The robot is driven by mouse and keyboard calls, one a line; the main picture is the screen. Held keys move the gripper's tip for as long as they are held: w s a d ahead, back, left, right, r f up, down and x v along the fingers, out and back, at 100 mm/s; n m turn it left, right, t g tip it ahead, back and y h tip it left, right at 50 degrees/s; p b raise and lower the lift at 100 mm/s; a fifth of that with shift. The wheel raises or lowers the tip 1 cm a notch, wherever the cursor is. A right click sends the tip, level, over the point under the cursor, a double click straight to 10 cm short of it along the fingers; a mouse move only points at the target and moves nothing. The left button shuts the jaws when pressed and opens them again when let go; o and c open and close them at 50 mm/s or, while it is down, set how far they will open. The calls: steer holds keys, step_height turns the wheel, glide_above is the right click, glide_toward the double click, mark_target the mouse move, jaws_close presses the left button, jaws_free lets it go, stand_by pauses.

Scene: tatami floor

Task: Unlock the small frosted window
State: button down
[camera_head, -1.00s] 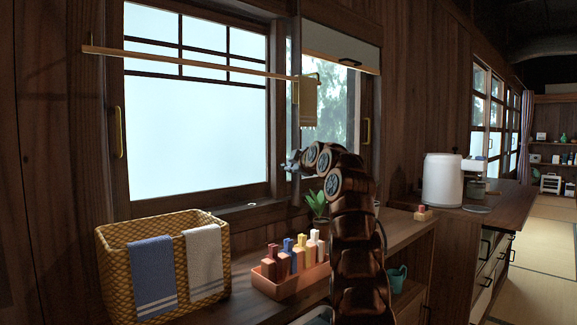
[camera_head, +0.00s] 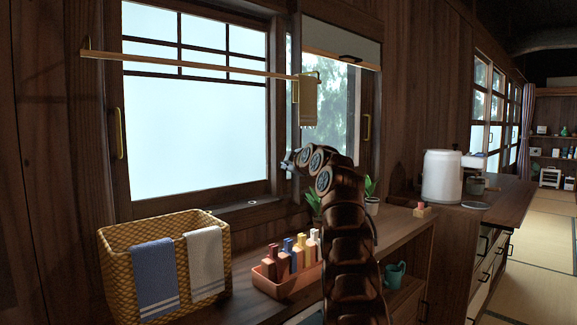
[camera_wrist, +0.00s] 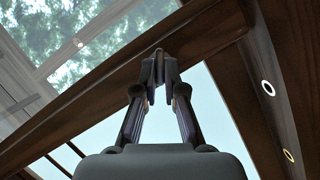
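The frosted window (camera_head: 190,130) fills the left of the wooden frame in the head view, with dark bars across its top and a gold handle (camera_head: 119,133) on its left. A small pale round fitting (camera_head: 251,203) lies on the sill below it. Two pale rings (camera_wrist: 268,88) show on dark wood at the right of the wrist view. I cannot tell which part is the lock. My gripper (camera_wrist: 160,68) has its fingertips together in front of a wooden frame bar, with nothing visible between them. In the head view its end (camera_head: 288,163) is small, near the window's right edge.
A towel rail (camera_head: 200,66) with a small cloth crosses the window. On the counter stand a wicker basket (camera_head: 120,250) with towels, a tray of coloured bottles (camera_head: 290,280) and potted plants (camera_head: 371,200). A white canister (camera_head: 441,178) stands farther right.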

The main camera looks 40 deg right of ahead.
stand_by(0.6)
steer(key=shift+r+m+p, duration=0.1)
steer(key=shift+m+p, duration=0.2)
steer(key=shift+p, duration=0.4)
steer(key=shift+r+m+g+y+p, duration=0.25)
steer(key=shift+m+y+p, duration=0.4)
steer(key=shift+p, duration=0.7)
steer(key=shift+d+f+m+g+y+p, duration=0.1)
steer(key=shift+d+m+g+y+p, duration=0.15)
steer(key=shift+m+y+p, duration=1.3)
steer(key=shift+d+m+g+h+p, duration=0.15)
steer(key=shift+m+p, duration=0.55)
steer(key=shift+p, duration=1.95)
steer(key=shift+f, duration=0.1)
